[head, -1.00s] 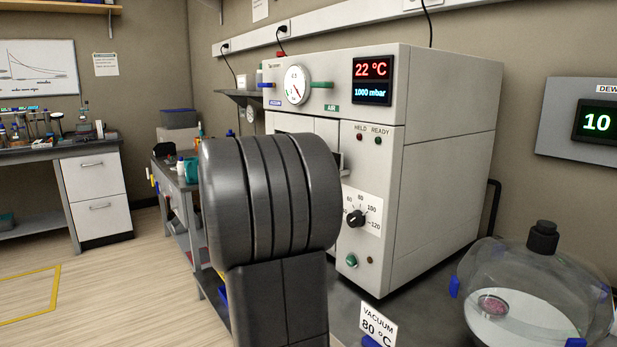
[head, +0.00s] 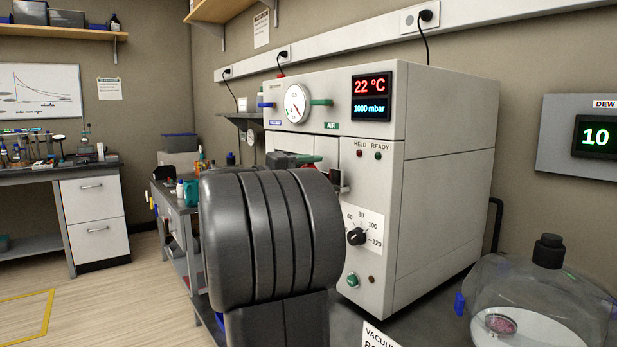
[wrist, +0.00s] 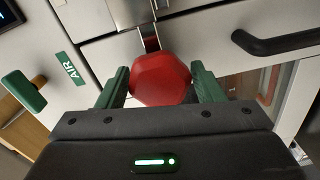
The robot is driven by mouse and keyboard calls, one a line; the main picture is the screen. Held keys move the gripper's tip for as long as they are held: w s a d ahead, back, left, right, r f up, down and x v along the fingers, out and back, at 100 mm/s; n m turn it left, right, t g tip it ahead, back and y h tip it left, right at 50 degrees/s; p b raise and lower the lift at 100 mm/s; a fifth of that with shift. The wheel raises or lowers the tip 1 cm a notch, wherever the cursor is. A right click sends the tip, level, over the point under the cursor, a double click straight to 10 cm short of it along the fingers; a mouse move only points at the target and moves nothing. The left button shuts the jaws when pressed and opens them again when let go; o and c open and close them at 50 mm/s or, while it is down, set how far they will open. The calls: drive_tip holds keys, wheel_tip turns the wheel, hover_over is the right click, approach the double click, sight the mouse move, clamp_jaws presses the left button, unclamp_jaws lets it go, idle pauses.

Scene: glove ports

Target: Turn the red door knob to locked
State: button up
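The red door knob (wrist: 160,79) is a faceted red knob on the pale oven door, below a metal latch piece in the wrist view. My gripper (wrist: 160,84) has green fingers, one on each side of the knob. They look spread, with narrow gaps beside the knob; contact is not clear. In the head view my dark arm link hides most of the door. A bit of my gripper (head: 295,160) and a red patch show above that link, at the door. The knob's lock marking is not visible.
The vacuum oven (head: 440,170) stands on the bench, its display reading 22 °C and 1000 mbar. A black door handle (wrist: 280,42) is right of the knob in the wrist view. A green AIR valve handle (wrist: 22,92) is at left. A glass desiccator (head: 540,295) stands at right.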

drive_tip(key=p+v, duration=0.1)
drive_tip(key=v, duration=1.3)
drive_tip(key=shift+p, duration=0.4)
drive_tip(key=shift+d, duration=0.1)
drive_tip(key=b+x, duration=0.1)
drive_tip(key=x, duration=1.1)
drive_tip(key=shift+w+d+b, duration=0.3)
drive_tip(key=shift+b, duration=0.1)
drive_tip(key=shift+w+d, duration=0.3)
drive_tip(key=shift+d, duration=0.1)
drive_tip(key=shift+a, duration=0.1)
